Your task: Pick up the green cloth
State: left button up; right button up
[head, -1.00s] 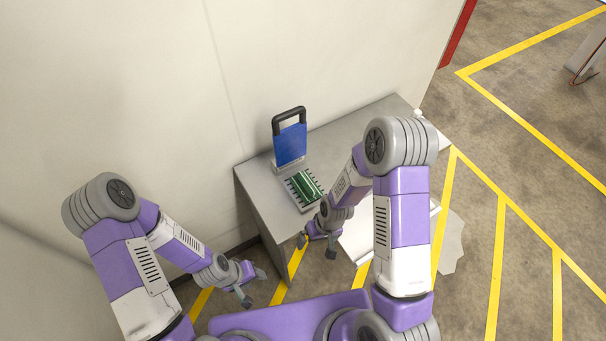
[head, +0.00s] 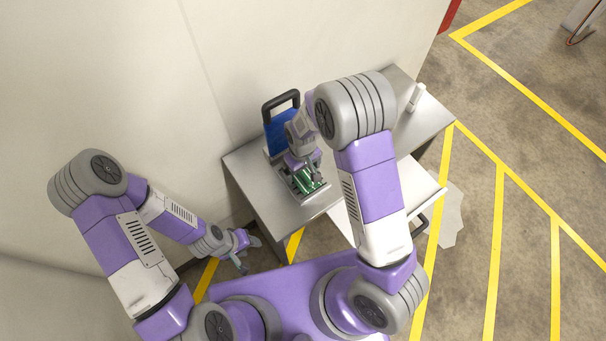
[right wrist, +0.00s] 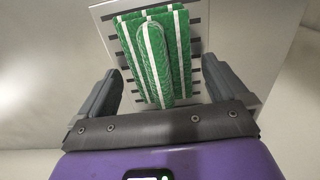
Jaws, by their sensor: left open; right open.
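The green cloth (right wrist: 155,60) has white stripes and lies folded on a light rack with dark slots (right wrist: 105,35). In the head view the cloth (head: 309,184) shows partly beneath my right gripper (head: 303,163). In the right wrist view that gripper (right wrist: 165,90) is open, with one finger on each side of the cloth's near end. The cloth is not gripped, and I cannot tell how far above it the fingers are. My left gripper (head: 248,250) is open and empty, off the table's left front side.
The grey table (head: 255,185) stands against the wall. A blue panel with a black handle (head: 281,118) stands behind the rack, partly hidden by my right arm. A white bottle-like item (head: 416,97) is at the table's back right. An open white drawer (head: 425,186) sticks out in front.

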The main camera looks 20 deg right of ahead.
jog(key=shift+f, duration=0.4)
jog(key=shift+c, duration=0.2)
jog(key=c, duration=1.1)
notch_tip(320, 180, up, 10)
jog(key=shift+r+p, duration=0.1)
jog(key=shift+p, duration=0.7)
